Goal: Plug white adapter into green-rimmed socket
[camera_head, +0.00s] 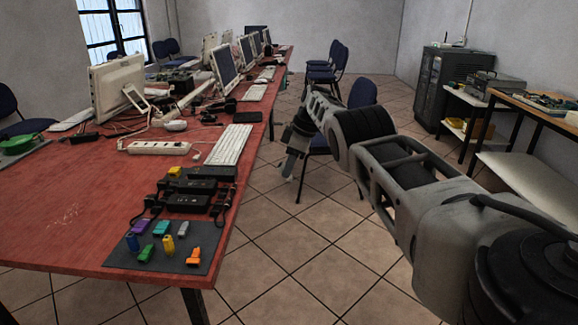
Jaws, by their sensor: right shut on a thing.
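My right gripper (291,157) hangs beyond the table's right edge, over the floor, at the end of my arm from the right. It points down and is shut on a small pale piece (288,168), which looks like the white adapter but is too small to be sure. A white power strip (158,147) lies on the red table, left of the gripper and apart from it. I cannot make out a green rim on any of its sockets. My left gripper is not in view.
The red table (75,215) holds a dark mat (205,259) with several coloured plugs, black power bricks (188,202) with cables, a white keyboard (230,144) and monitors (118,87). A blue chair (362,93) stands behind my arm. The table's front left is clear.

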